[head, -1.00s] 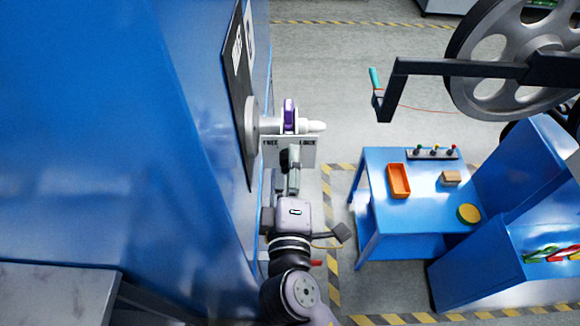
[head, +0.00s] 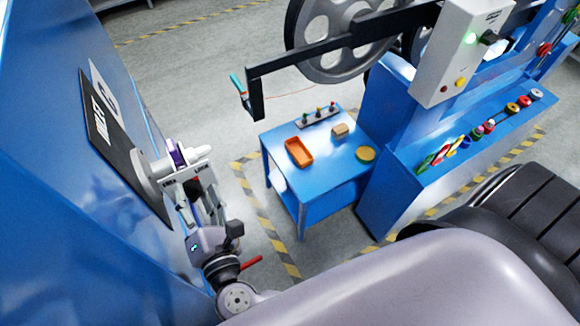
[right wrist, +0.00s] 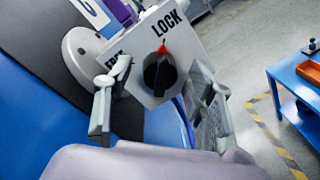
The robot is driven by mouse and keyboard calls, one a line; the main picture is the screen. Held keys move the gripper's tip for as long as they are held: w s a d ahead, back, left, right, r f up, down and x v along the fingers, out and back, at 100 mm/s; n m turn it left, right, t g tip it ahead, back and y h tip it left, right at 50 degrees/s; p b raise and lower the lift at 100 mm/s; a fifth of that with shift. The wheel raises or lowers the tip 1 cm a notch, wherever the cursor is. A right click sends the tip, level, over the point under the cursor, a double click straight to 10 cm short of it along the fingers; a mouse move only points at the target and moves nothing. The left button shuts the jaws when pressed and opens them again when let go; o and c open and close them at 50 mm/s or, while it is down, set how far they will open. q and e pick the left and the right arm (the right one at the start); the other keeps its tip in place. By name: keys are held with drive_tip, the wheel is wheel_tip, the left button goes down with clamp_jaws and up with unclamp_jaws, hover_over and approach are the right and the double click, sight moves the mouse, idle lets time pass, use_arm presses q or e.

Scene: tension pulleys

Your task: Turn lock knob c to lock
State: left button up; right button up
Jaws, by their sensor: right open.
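Lock knob c, a black knob (right wrist: 160,76) with a red pointer mark, sits on a white plate lettered FREE and LOCK (right wrist: 192,45), which also shows in the head view (head: 184,189). In the right wrist view the red mark is at the knob's top and points toward the LOCK lettering. My right gripper (right wrist: 163,88) is open, with one finger on each side of the knob, apart from it as far as I can see. My left gripper is out of view.
A blue table (head: 325,175) with an orange tray (head: 299,152) stands to the right.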

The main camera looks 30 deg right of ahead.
use_arm(q)
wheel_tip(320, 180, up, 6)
drive_tip(key=p, duration=0.5)
use_arm(e)
drive_tip(key=n, duration=0.7)
drive_tip(key=shift+r+n, duration=0.3)
drive_tip(key=s+f+b, duration=0.1)
drive_tip(key=s+b, duration=0.7)
drive_tip(key=s, duration=0.9)
use_arm(q)
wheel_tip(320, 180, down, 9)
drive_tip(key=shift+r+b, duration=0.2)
drive_tip(key=shift+b, duration=0.15)
use_arm(e)
drive_tip(key=w+d+f+m+g, duration=0.1)
drive_tip(key=d+f+m+g, duration=0.2)
drive_tip(key=f, duration=0.6)
drive_tip(key=w+d+f+m+g+h, duration=0.1)
drive_tip(key=w+d+f+m+g, duration=0.1)
drive_tip(key=d+f+m+g, duration=0.2)
drive_tip(key=w+d+f+m+g+h, duration=0.1)
drive_tip(key=d+f+m+g, duration=0.3)
drive_tip(key=f, duration=1)
drive_tip(key=shift+w+d+f+m, duration=0.15)
drive_tip(key=shift+d+f+m, duration=0.15)
drive_tip(key=shift+d+m, duration=1.9)
drive_tip(key=shift+a+m, duration=0.6)
drive_tip(key=shift+a, duration=0.05)
